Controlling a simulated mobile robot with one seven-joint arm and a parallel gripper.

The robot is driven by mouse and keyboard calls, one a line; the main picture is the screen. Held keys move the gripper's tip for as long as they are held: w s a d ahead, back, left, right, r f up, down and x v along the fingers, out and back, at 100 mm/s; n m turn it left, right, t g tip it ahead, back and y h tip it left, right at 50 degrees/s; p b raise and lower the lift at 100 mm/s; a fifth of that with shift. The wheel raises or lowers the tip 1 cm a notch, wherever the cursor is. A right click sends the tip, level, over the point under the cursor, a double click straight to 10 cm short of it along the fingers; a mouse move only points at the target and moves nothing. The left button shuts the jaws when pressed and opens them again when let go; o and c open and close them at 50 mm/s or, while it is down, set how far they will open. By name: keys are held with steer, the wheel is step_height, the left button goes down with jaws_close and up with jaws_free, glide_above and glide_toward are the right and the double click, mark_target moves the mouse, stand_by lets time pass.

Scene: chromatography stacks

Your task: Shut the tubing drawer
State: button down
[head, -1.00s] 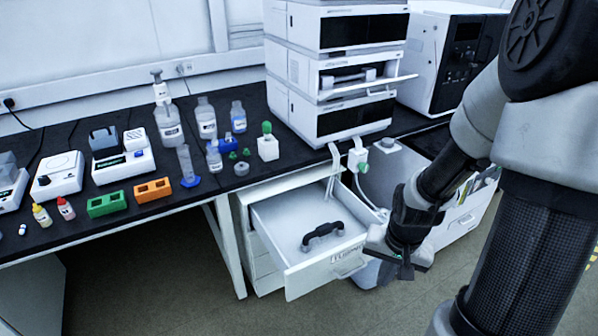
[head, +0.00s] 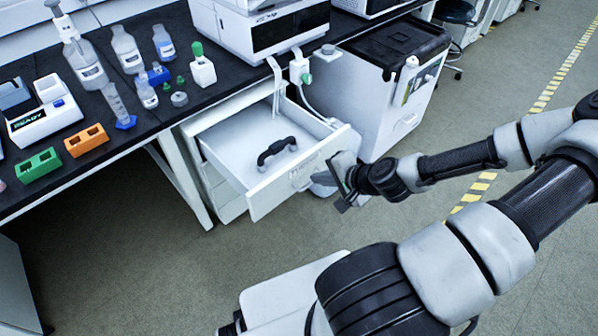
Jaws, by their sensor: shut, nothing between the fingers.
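The tubing drawer (head: 240,148) is pulled out of the white cabinet under the bench, and its inside shows. A black curved handle-like piece (head: 277,151) lies in it. The drawer front (head: 272,192) faces toward me, with a label and a pale pull (head: 304,174) on it. My gripper (head: 343,200) is at the right end of the drawer front, just outside it. Its fingers are shut and empty. I cannot tell whether it touches the front.
The black bench top (head: 140,110) holds bottles, an orange rack (head: 86,140), a green rack (head: 39,166) and a stacked white instrument (head: 265,28). A tube hangs beside the drawer. A white bin-like unit (head: 385,95) stands to the right. The floor in front is clear.

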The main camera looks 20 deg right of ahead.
mark_target(292, 170)
steer(key=w+a+f, duration=0.1)
steer(key=w, duration=0.1)
steer(key=w+f+b, duration=0.1)
steer(key=w, duration=0.1)
steer(key=w+a+f+b, duration=0.1)
steer(key=w+f, duration=0.1)
steer(key=w, duration=0.1)
steer(key=shift+a+f, duration=0.1)
steer(key=shift+a, duration=0.2)
steer(key=shift+w+a, duration=0.15)
steer(key=shift+w, duration=0.25)
steer(key=shift+w, duration=0.1)
